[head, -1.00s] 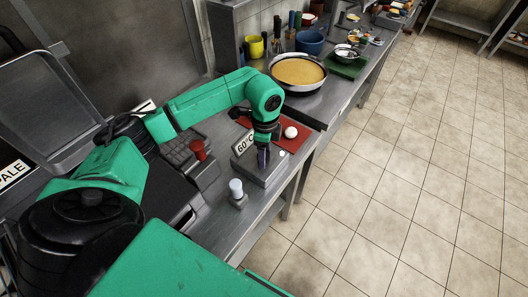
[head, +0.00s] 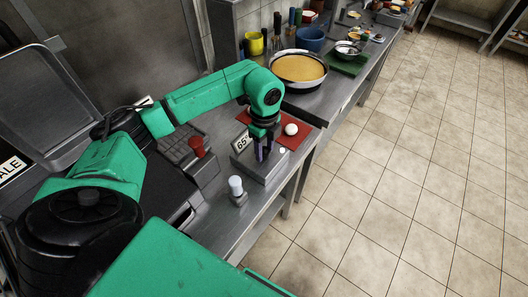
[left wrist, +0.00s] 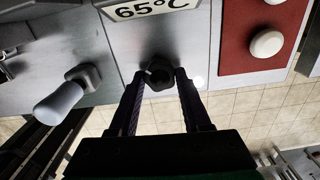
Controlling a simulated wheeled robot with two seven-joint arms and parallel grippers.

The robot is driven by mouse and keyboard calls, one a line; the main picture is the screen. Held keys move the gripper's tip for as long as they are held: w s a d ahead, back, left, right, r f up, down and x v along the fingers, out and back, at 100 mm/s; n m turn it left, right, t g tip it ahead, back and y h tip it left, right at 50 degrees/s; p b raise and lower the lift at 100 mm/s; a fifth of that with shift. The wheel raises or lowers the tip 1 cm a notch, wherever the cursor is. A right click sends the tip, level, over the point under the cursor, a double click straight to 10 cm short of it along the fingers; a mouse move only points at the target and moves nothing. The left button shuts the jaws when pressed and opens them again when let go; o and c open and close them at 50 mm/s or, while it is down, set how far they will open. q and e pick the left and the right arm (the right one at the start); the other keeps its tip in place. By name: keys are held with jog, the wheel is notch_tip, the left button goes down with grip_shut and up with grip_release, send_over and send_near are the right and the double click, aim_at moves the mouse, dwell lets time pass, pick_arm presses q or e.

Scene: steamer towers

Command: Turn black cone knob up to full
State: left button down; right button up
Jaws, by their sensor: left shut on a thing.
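The black knob (left wrist: 159,76) sits on a grey metal box (left wrist: 125,38) beneath a sign reading 65°C (left wrist: 150,9). My left gripper (left wrist: 160,73) points down with one finger on either side of the knob and is shut on it. In the head view my left gripper (head: 264,156) is over the box, and its fingers hide most of the knob. The sign (head: 242,142) stands at the back of the box, partly covered by the gripper. My right gripper is not in view.
A large pan (head: 299,69) is farther along the counter.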

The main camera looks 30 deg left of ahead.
pick_arm(q)
jog(key=shift+s+f, duration=0.1)
dwell(0.5)
jog(key=c, duration=0.6)
grip_release()
jog(key=shift+o, duration=0.2)
jog(key=n, duration=0.1)
jog(key=n+p, duration=0.1)
jog(key=n, duration=0.1)
jog(key=shift+r, duration=0.3)
jog(key=shift+f+n+p, duration=0.15)
jog(key=shift+n+p, duration=0.15)
jog(key=shift+n, duration=0.9)
